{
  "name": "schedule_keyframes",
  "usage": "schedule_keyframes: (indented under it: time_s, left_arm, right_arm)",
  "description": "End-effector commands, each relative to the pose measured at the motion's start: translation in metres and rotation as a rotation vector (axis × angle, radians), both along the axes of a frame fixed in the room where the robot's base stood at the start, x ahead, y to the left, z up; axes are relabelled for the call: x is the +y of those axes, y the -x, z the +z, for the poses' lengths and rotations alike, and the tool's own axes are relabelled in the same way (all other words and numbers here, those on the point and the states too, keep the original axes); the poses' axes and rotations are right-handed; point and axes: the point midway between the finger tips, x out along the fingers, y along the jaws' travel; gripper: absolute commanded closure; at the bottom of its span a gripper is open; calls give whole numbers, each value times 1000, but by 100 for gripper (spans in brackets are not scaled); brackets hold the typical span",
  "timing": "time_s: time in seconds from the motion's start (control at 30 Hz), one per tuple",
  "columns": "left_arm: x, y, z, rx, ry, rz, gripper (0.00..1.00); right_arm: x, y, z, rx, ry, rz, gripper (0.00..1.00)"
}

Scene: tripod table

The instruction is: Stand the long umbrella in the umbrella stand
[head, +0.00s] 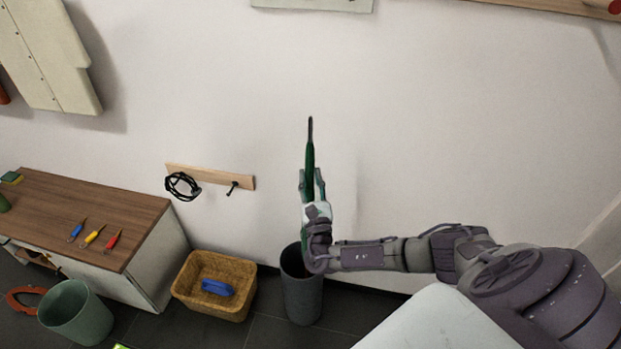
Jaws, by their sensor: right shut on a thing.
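The long umbrella (310,158) is dark green with a thin dark tip pointing up in the head view. My right gripper (312,180) is shut on it, with a finger on either side. The umbrella's lower part is mostly hidden behind my gripper and wrist. The umbrella stand, a tall dark grey round bin (302,298), stands on the floor against the wall, below my right gripper in the picture. My wrist covers part of its rim. I cannot tell whether the umbrella's lower end is over the opening. My left gripper is not in view.
A wicker basket (188,297) holding a blue item (217,287) stands left of the stand. A green bin (75,313) is farther left. A wooden-topped cabinet (140,212) carries several screwdrivers. A wall rack (212,176) holds a black cable coil (182,187).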

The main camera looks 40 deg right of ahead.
Motion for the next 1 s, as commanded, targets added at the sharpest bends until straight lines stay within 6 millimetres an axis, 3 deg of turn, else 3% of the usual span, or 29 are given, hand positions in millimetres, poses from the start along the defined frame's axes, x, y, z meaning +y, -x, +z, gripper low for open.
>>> schedule_keyframes:
  time_s: [0.5, 1.0]
  left_arm:
    - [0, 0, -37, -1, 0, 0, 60]
    - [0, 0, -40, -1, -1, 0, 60]
  right_arm:
    - [0, -1, -38, -4, 1, 0, 100]
    - [0, -1, -41, -4, 1, -1, 100]
